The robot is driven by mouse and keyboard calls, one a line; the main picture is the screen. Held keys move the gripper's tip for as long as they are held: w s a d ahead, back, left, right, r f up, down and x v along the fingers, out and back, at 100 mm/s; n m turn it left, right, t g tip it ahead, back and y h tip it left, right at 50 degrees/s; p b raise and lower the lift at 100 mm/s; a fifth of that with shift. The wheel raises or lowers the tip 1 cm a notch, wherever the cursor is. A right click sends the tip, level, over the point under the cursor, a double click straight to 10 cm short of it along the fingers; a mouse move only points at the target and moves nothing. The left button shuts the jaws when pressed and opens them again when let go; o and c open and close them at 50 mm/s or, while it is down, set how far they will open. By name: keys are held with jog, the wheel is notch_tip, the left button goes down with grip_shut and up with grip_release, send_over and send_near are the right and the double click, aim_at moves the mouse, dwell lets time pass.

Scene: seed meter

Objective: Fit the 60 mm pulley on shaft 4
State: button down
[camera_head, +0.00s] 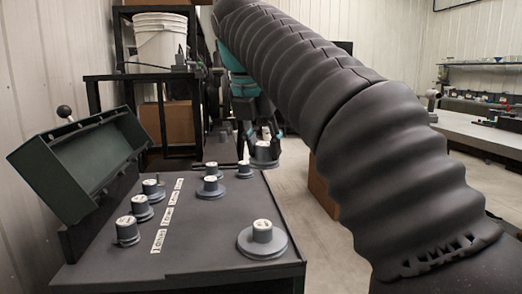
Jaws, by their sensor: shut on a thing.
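My gripper (262,132) is beyond the far right end of the dark table, fingers pointing down. It is shut on a grey pulley (265,154) with a white-topped hub, held in the air. A row of shafts with grey, white-capped pulleys stands along the table's left side, the nearest pulley (127,231) at the front, another (141,208) behind it. White labels (158,241) lie along the row. Their text is too small to read, so I cannot tell which shaft is number 4 or the held pulley's size.
A wide loose pulley (262,243) sits at the table's (205,235) front right; smaller ones (211,189) stand farther back. A dark green tilted box (80,165) with a ball-topped lever borders the left. A black shelf with a white bucket (159,42) stands behind. The table's middle is clear.

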jog(key=shift+r, duration=1.4)
